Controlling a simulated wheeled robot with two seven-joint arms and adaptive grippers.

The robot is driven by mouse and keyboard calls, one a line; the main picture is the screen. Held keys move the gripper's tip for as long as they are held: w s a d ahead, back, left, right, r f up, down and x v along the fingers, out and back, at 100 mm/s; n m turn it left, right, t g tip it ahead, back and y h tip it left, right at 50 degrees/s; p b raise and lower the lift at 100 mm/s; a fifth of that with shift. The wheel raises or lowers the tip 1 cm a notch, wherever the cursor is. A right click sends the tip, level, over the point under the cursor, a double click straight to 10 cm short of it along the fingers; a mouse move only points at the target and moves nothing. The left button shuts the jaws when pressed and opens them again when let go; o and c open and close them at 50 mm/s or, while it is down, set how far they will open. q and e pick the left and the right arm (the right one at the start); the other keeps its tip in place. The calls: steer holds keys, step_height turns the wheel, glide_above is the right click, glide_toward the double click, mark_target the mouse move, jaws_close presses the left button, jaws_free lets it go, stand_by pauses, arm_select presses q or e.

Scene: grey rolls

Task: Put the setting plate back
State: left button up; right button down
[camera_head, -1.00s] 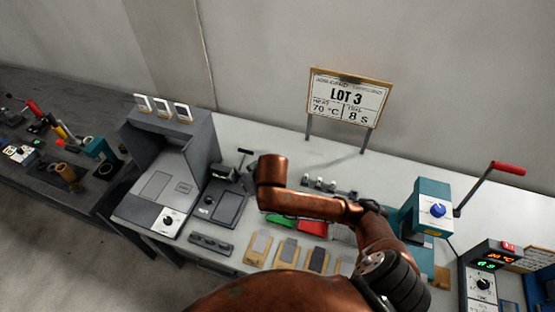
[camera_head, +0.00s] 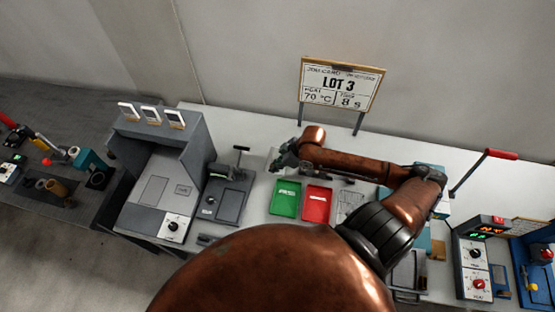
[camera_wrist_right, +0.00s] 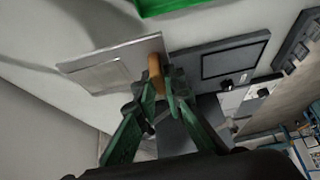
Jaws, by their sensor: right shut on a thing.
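My right gripper (camera_head: 284,160) hangs above the white bench, behind the green tray. In the wrist view my right gripper (camera_wrist_right: 165,88) has its green fingers shut on a tan, wood-like grip (camera_wrist_right: 156,72). A thin, pale metal plate (camera_wrist_right: 108,64) extends to the left from this grip and looks like the setting plate. The plate is tilted in the picture and I cannot tell how high it is above the bench. My left gripper is not in view.
The green tray (camera_head: 286,199) and red tray (camera_head: 317,204) lie in front of my arm. A dark grey fixture (camera_head: 222,203) with a T-handle and a large grey booth (camera_head: 156,185) stand to the left. The LOT 3 sign (camera_head: 340,86) stands at the back.

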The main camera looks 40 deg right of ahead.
steer(key=w+d+f, duration=0.2)
steer(key=w+d, duration=0.1)
steer(key=shift+f, duration=0.15)
steer(key=f, duration=0.1)
steer(key=w+d+f, duration=0.2)
steer(key=shift+f, duration=0.4)
steer(key=shift+w+d+f, duration=0.3)
steer(key=shift+d+f, duration=0.05)
steer(key=shift+f, duration=0.15)
step_height(320, 180, down, 3)
steer(key=shift+w+d+f, duration=0.1)
steer(key=shift+d+f, duration=0.05)
steer(key=shift+f, duration=0.05)
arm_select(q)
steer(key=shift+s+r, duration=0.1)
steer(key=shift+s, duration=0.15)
arm_select(e)
steer(key=c, duration=2.4)
jaws_free()
steer(key=shift+f, duration=0.1)
steer(key=o, duration=0.4)
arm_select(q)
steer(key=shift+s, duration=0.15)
